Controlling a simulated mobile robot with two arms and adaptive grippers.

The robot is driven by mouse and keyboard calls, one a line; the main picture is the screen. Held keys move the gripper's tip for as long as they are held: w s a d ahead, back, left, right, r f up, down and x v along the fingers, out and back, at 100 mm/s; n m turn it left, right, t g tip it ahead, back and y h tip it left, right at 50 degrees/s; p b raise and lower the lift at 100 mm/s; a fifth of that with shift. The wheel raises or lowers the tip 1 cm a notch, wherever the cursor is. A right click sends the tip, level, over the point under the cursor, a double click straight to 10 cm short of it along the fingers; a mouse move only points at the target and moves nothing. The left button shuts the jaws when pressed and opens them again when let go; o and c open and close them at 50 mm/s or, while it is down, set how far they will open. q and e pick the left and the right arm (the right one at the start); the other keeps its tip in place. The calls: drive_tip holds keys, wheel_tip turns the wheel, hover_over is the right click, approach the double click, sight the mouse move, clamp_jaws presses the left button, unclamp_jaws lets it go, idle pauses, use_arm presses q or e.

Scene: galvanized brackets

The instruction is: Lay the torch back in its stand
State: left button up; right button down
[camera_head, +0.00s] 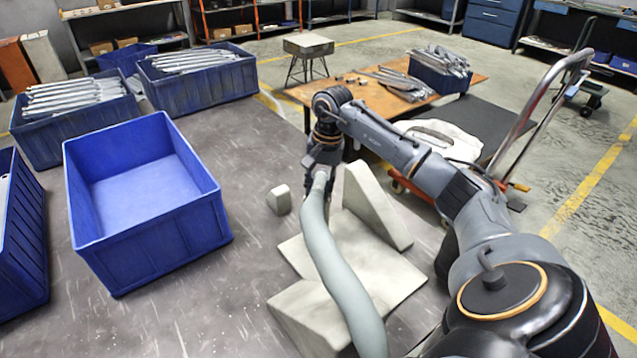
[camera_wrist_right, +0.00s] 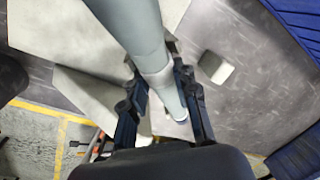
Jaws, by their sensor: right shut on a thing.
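The torch (camera_head: 338,268) is a long, smooth, grey-green curved tube with a paler tip end. My right gripper (camera_head: 321,170) is shut around it near that end. The wrist view shows the torch (camera_wrist_right: 132,28) running between the two fingers of the right gripper (camera_wrist_right: 160,88). The torch is above a pale grey stand (camera_head: 372,265), which has a flat base, a triangular upright at the back and a wedge-like block at the front. The torch hides part of the stand, and I cannot tell whether they touch. My left gripper is not in view.
A small pale block (camera_head: 279,199) lies on the dark table left of the stand. An empty blue crate (camera_head: 150,245) stands further left, with blue crates of metal brackets (camera_head: 205,82) behind. A trolley handle (camera_head: 540,95) rises at right.

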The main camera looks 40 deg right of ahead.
drive_tip(key=shift+f, duration=0.4)
drive_tip(key=shift+f+b, duration=0.3)
drive_tip(key=shift+b, duration=0.1)
idle(0.4)
drive_tip(key=c, duration=0.9)
unclamp_jaws()
drive_tip(key=shift+c, duration=0.2)
drive_tip(key=shift+d+r, duration=0.1)
drive_tip(key=shift+r, duration=0.3)
wheel_tip(320, 180, up, 11)
drive_tip(key=s, duration=0.1)
drive_tip(key=shift+d, duration=0.45)
drive_tip(key=shift+s+r, duration=0.1)
